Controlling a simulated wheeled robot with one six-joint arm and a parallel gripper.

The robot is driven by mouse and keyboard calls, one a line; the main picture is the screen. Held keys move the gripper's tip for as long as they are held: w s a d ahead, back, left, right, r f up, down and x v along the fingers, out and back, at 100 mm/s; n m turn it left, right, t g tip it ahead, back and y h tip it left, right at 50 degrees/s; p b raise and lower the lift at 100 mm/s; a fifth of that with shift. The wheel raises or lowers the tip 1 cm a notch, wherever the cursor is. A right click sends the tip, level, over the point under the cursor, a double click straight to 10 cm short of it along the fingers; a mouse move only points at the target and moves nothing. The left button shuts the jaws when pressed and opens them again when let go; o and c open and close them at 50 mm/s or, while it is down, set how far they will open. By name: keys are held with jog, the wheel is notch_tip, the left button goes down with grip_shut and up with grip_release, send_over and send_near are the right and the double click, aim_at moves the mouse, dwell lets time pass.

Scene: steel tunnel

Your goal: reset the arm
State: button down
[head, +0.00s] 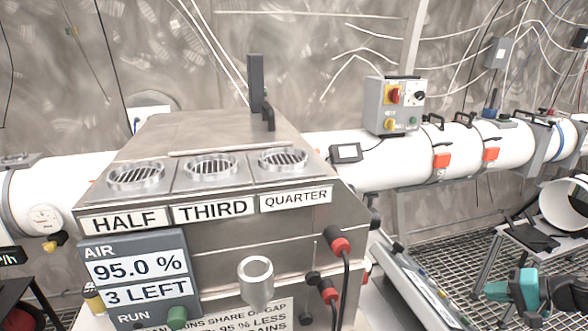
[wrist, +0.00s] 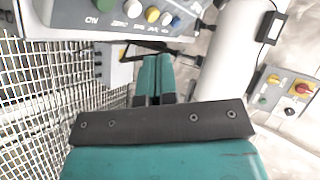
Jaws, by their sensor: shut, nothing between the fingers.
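My gripper (head: 497,291) is at the lower right of the head view, teal and black, low in front of the grated floor and right of the steel machine. In the wrist view its two teal fingers (wrist: 153,78) lie together, shut, with nothing between them. The fingers point toward a grey control panel (wrist: 120,18) with coloured buttons, and are apart from it as far as I can see. Most of my arm is outside the head view.
A steel machine (head: 210,140) with HALF, THIRD and QUARTER ports fills the middle. Its display (head: 135,280) reads 95.0 % and 3 LEFT. A white pipe (head: 390,160) runs behind it, with a grey switch box (head: 394,105) on top. Grated floor (head: 450,225) lies at right.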

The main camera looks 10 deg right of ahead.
jog(key=w+a+r+n+g+h, duration=0.1)
jog(key=a+r+n+g+h, duration=0.2)
jog(key=a+r, duration=0.5)
jog(key=w+a+r+n+g+h, duration=0.1)
jog(key=a+r+n+g, duration=0.35)
jog(key=a, duration=0.75)
jog(key=s+a+r+n, duration=0.5)
jog(key=s+a+r, duration=0.2)
jog(key=a, duration=0.3)
jog(key=s+a+r+n+g+y, duration=0.1)
jog(key=s+a+r+n, duration=0.3)
jog(key=s+a+r, duration=0.3)
jog(key=s+a, duration=0.3)
jog(key=shift+s+a+r+n, duration=0.2)
jog(key=shift+r+n, duration=0.1)
jog(key=shift+n, duration=0.05)
